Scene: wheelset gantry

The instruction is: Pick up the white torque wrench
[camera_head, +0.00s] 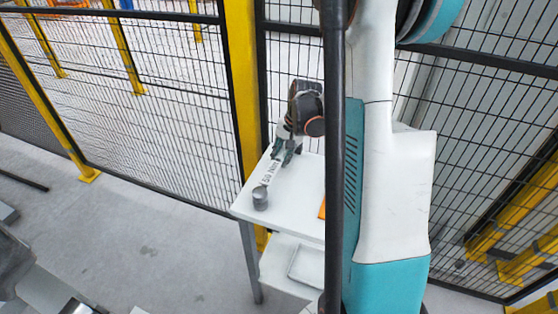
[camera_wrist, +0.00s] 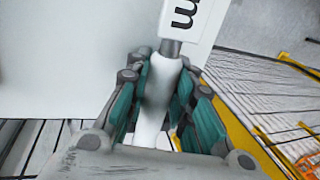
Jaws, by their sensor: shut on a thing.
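The white torque wrench (camera_wrist: 188,18) shows in the wrist view as a white block with a dark letter, a short grey neck and a white handle. My gripper (camera_wrist: 162,98) is shut on the handle, with teal-padded fingers on both sides. In the head view, my gripper (camera_head: 287,151) is over the back of the white table (camera_head: 290,205). The lettered part of the wrench (camera_head: 270,174) extends from it towards the front left. I cannot tell whether the wrench touches the table.
A small grey cylinder (camera_head: 260,198) stands near the table's left corner, close to the wrench's front end. A mesh fence with a yellow post (camera_head: 243,90) stands close behind the table.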

